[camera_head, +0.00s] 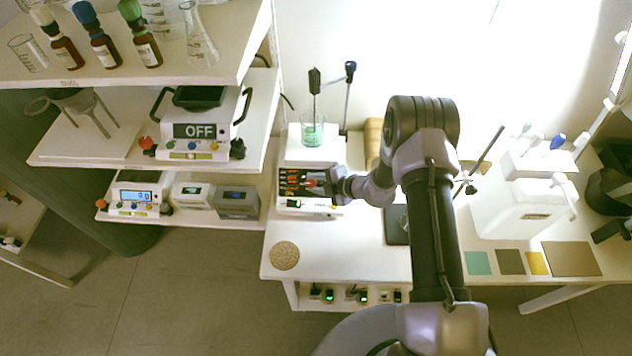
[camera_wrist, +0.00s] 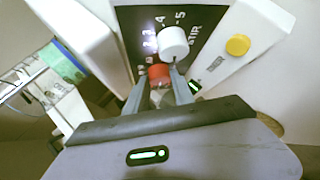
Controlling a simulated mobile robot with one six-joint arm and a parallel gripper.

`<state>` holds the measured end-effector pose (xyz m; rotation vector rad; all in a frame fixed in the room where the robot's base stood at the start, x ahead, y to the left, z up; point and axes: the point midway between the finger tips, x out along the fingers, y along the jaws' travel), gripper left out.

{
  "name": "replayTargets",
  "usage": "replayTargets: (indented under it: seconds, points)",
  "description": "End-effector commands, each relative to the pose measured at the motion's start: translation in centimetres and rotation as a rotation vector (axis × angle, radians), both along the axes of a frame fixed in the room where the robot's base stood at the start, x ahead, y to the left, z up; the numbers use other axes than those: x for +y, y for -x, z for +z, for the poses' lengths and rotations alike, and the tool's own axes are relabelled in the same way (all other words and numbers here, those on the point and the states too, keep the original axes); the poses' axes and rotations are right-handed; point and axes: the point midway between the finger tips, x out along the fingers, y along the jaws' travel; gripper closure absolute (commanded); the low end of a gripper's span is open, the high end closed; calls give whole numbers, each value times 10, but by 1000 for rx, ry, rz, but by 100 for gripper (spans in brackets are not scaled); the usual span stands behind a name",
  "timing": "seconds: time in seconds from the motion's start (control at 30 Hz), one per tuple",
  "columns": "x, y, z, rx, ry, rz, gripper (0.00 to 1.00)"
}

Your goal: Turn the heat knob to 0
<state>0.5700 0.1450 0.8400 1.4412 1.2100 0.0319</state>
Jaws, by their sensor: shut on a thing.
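The hotplate stirrer (camera_head: 290,205) stands on the bench with its dark front panel facing my arm. In the wrist view the panel (camera_wrist: 140,22) shows a white knob (camera_wrist: 173,43) beside the numbers and the word STIR. A red knob (camera_wrist: 158,74), apparently the heat knob, sits beside the white one. My gripper (camera_wrist: 161,80) is shut on the red knob, with a finger on either side. The knob's pointer and scale are mostly hidden, so its setting cannot be read. In the head view my gripper (camera_head: 326,185) reaches the panel from the right.
A beaker with green liquid (camera_head: 312,132) stands on the stirrer, with a probe and rod stand (camera_head: 347,95) behind. A yellow button (camera_wrist: 238,45) is on the stirrer's casing. Shelves on the left hold bottles (camera_head: 103,48) and a device reading OFF (camera_head: 193,138). A round cork mat (camera_head: 284,256) lies in front.

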Motion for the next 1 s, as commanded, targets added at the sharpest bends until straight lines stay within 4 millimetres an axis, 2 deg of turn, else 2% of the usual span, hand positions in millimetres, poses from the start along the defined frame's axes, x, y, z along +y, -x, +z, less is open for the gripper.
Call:
replayTargets:
  seconds: [0.3,0.83,0.87,0.97,1.0]
  points:
    - [2,-2,2,0,82,70,100]
    - [2,-1,1,3,99,85,100]
    - [2,-1,1,3,99,85,69]
    - [2,-1,1,3,99,85,49]
    - [2,-1,1,3,99,85,49]
